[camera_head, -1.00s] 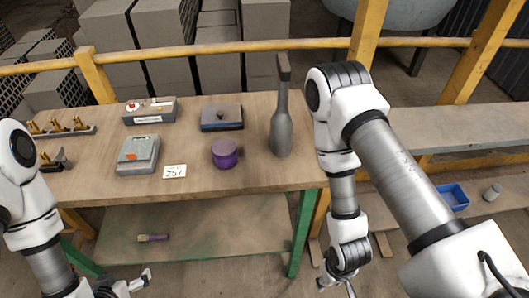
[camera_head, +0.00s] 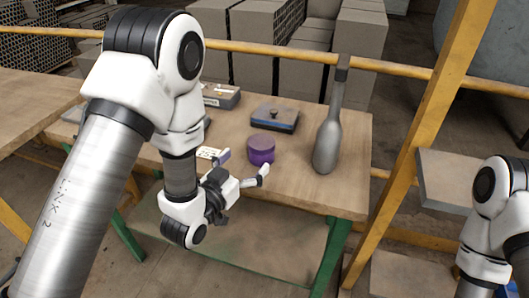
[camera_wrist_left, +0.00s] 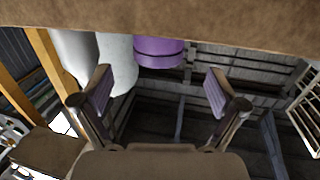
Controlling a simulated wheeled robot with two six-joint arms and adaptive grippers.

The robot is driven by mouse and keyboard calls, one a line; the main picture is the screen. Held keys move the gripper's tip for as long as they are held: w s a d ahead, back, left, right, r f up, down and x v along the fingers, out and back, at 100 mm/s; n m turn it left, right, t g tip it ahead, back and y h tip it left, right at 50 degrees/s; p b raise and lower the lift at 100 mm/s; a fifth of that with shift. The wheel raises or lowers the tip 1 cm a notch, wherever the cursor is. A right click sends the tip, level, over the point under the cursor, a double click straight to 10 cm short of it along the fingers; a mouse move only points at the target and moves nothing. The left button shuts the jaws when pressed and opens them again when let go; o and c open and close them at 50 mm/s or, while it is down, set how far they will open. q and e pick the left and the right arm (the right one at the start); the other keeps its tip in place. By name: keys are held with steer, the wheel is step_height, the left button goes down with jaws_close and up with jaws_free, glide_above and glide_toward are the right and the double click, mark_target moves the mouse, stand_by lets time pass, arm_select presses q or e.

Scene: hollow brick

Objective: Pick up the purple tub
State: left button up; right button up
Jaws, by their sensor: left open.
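The purple tub (camera_head: 261,149) stands upright on the wooden table, short and round with a darker lid. My left gripper (camera_head: 243,165) is open and empty at the table's front edge, its fingers pointing toward the tub and apart from it. In the left wrist view, which looks upside down, the tub (camera_wrist_left: 158,52) shows beyond and between the two spread fingertips (camera_wrist_left: 158,90). My right arm shows at the right edge of the head view, but its gripper is out of frame.
A tall grey bottle (camera_head: 328,145) stands right of the tub. A blue-grey box (camera_head: 275,117) lies behind it, and a white number card (camera_head: 208,153) lies to the left. A yellow rail (camera_head: 400,70) runs behind the table (camera_head: 345,185).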

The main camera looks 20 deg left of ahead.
mark_target(255, 152)
arm_select(q)
steer(key=p+x, duration=0.1)
steer(key=x, duration=0.4)
steer(key=shift+w+f, duration=0.15)
steer(key=shift+w, duration=0.1)
steer(key=shift+d, duration=0.2)
steer(key=shift+c, duration=1.3)
steer(key=c, duration=1.1)
